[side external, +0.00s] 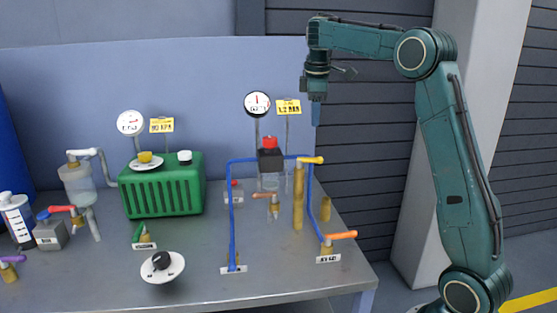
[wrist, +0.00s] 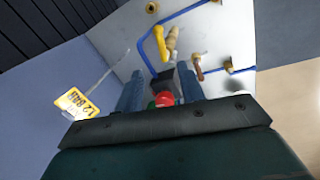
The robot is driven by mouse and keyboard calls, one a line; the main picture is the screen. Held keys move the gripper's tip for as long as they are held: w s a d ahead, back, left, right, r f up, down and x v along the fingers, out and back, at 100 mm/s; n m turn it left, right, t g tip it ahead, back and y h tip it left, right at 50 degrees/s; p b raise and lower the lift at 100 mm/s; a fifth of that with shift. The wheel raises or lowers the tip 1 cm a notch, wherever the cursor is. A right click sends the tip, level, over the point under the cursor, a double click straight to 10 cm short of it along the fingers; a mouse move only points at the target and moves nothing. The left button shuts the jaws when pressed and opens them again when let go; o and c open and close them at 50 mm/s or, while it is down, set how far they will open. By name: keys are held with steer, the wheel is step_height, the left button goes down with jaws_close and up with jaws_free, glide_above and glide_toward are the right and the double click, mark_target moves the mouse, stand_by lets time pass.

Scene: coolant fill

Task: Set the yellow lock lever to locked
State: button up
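The yellow lock lever (side external: 311,160) sits on top of a tall brass post (side external: 298,198) at the right of the bench, by the blue pipe. Its handle points right in the side view. It also shows in the wrist view as a yellow lever (wrist: 160,42), beyond my fingertips. My gripper (side external: 316,118) hangs in the air above the lever, pointing down. In the wrist view my gripper (wrist: 161,75) has its two blue fingers apart with nothing held between them. I cannot read any locked or unlocked marking.
A black box with a red cap (side external: 269,158) stands left of the lever. Blue pipes (side external: 231,210) rise around it. A gauge (side external: 257,104) and yellow tag (side external: 288,106) stand behind. An orange lever (side external: 341,235) is at the front right; a green tank (side external: 163,185) is left.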

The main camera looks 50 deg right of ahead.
steer(key=shift+w+d+f, duration=0.2)
steer(key=shift+d+f, duration=0.15)
steer(key=shift+f, duration=1.85)
steer(key=shift+w+d+f, duration=0.25)
steer(key=shift+d+f, duration=0.1)
steer(key=shift+f, duration=1.8)
steer(key=shift+w+d+f, duration=0.2)
steer(key=shift+d+f, duration=0.15)
steer(key=shift+f, duration=1.85)
steer(key=shift+c, duration=0.2)
jaws_close()
